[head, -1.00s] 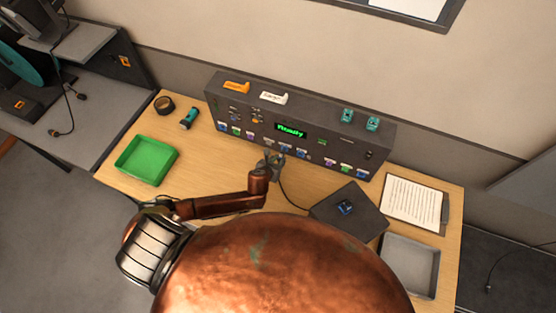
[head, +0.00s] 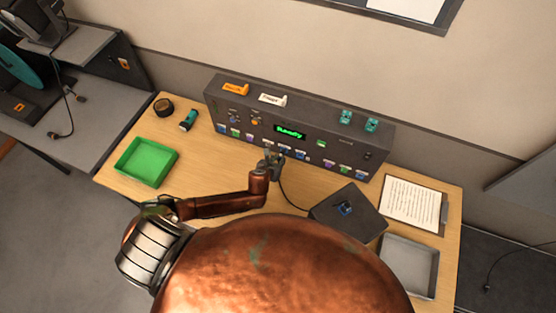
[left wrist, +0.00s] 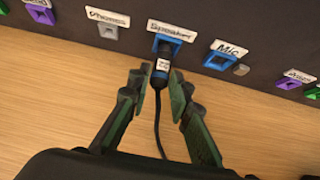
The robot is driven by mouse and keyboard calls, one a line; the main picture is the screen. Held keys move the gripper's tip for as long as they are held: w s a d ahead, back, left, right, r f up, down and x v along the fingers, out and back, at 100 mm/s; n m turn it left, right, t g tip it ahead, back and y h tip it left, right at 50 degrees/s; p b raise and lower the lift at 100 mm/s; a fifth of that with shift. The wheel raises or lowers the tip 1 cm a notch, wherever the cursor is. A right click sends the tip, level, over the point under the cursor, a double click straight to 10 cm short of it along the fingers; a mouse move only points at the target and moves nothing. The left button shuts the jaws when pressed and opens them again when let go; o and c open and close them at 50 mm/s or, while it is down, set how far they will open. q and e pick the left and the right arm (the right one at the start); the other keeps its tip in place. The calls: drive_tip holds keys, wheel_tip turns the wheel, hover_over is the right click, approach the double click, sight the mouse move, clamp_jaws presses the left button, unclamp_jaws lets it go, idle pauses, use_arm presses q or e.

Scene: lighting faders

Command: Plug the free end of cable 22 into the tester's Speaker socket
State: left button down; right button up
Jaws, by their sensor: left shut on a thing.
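The tester (head: 300,127) is a long dark box at the back of the table, with a green lit display. Its blue Speaker socket (left wrist: 181,51) is at the upper middle of the left wrist view, below a white "Speaker" label. The dark plug of cable 22 (left wrist: 162,66), with a white tag, points into this socket; its tip overlaps the opening, and I cannot tell how deep it sits. My left gripper (left wrist: 158,82) is shut on the plug, its fingers either side; it also shows in the head view (head: 273,158). The black cable (left wrist: 158,125) trails back between the fingers. My right gripper is out of view.
The Phones socket (left wrist: 107,30) and Mic socket (left wrist: 217,61) flank the Speaker socket closely. A dark box (head: 325,208) stands to the right of my left gripper. A green tray (head: 147,178), grey tray (head: 408,284) and clipboard (head: 413,205) lie on the table.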

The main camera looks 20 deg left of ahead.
use_arm(q)
drive_tip(key=shift+w, duration=0.35)
drive_tip(key=shift+w, duration=0.1)
idle(0.3)
drive_tip(key=shift+w+r+p, duration=0.1)
drive_tip(key=shift+p, duration=0.4)
drive_tip(key=shift+w+r, duration=0.1)
idle(0.6)
drive_tip(key=c, duration=2.1)
unclamp_jaws()
drive_tip(key=o, duration=0.4)
drive_tip(key=shift+f, duration=0.2)
drive_tip(key=shift+r, duration=0.1)
